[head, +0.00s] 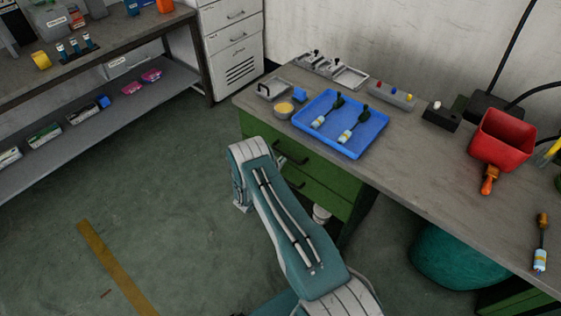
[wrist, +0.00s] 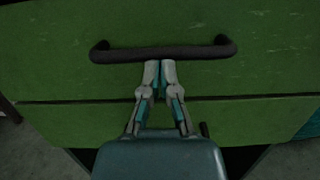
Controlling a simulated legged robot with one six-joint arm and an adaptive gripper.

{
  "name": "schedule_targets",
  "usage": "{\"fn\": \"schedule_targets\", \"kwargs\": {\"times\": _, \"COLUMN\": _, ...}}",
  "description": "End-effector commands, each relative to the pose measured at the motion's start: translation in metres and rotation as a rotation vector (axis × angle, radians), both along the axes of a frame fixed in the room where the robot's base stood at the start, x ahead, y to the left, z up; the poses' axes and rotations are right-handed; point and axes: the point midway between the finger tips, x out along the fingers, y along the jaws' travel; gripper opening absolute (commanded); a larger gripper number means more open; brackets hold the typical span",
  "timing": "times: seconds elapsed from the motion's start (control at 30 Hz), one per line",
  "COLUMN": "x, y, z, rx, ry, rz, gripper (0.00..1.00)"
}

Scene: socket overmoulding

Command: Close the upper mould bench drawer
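The mould bench (head: 425,165) has green drawer fronts below its grey top. The upper drawer (head: 262,132) and its dark handle (head: 292,156) show partly beside my arm in the head view. In the wrist view the green upper drawer front (wrist: 60,75) fills the upper picture, with its black bar handle (wrist: 190,52) across it. My gripper (wrist: 160,64) has its fingertips together at the handle's lower edge, with nothing seen between them. I cannot tell whether they touch it. My arm hides the gripper in the head view. How far the drawer stands out is unclear.
A lower drawer (wrist: 60,120) lies directly beneath. On the bench top are a blue tray (head: 373,150) with two tools, a red bin (head: 502,138) and small mould parts. A teal bin (head: 450,262) stands under the bench. Floor left of my arm is clear.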

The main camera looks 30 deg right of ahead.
Motion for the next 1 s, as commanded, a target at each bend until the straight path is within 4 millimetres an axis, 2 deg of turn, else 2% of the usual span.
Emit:
{"fn": "schedule_targets", "kwargs": {"times": 0.3, "x": -0.019, "y": 0.064, "z": -0.013, "rx": -0.01, "ry": 0.006, "rz": 0.004, "gripper": 0.0}}
{"fn": "schedule_targets", "kwargs": {"times": 0.5, "x": -0.033, "y": 0.1, "z": -0.021, "rx": -0.009, "ry": 0.006, "rz": 0.004, "gripper": 0.0}}
{"fn": "schedule_targets", "kwargs": {"times": 0.7, "x": -0.04, "y": 0.117, "z": -0.024, "rx": -0.008, "ry": 0.006, "rz": 0.001, "gripper": 0.0}}
{"fn": "schedule_targets", "kwargs": {"times": 1.0, "x": -0.04, "y": 0.12, "z": -0.022, "rx": -0.005, "ry": 0.0, "rz": -0.005, "gripper": 0.0}}
